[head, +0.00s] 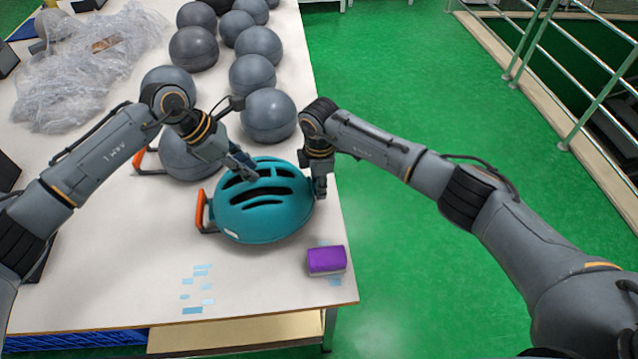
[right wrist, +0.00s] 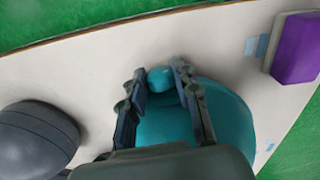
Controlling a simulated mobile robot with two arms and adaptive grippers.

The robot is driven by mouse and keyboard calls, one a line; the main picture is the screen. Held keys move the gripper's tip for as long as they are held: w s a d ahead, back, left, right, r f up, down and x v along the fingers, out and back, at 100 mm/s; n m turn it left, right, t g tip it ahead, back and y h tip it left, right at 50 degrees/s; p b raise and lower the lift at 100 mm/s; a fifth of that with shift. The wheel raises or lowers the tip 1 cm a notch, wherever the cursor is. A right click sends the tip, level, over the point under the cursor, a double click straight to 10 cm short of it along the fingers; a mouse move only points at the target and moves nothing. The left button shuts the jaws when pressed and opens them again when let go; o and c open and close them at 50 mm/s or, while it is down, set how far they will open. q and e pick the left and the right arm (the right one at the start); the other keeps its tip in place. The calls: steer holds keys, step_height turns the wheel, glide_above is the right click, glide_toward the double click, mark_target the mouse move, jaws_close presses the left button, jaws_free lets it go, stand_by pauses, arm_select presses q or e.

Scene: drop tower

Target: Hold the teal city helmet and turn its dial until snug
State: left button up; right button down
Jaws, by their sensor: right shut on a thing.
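The teal helmet (head: 262,213) lies vents up on the white table, with an orange-and-grey strap part (head: 202,213) at its left side. My left gripper (head: 247,172) is at the helmet's upper left, its fingers over the vents; whether they grip the shell is unclear. My right gripper (head: 320,188) points down at the helmet's right end. In the right wrist view, its two fingers stand either side of a small teal dial (right wrist: 160,78) and are shut on it. The dial is hidden in the head view.
A purple-and-grey block (head: 326,260) lies near the table's right edge. Light blue strips (head: 198,287) lie at the front. A green floor lies right of the table.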

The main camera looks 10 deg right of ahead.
steer(key=shift+f, duration=0.15)
steer(key=shift+w+f+g, duration=0.1)
steer(key=shift+g, duration=1.2)
steer(key=c, duration=1)
jaws_free()
steer(key=r, duration=0.4)
steer(key=w+r, duration=0.1)
steer(key=r, duration=0.3)
steer(key=w+r, duration=0.1)
steer(key=r, duration=0.3)
steer(key=shift+w+a, duration=0.15)
steer(key=shift+w, duration=0.05)
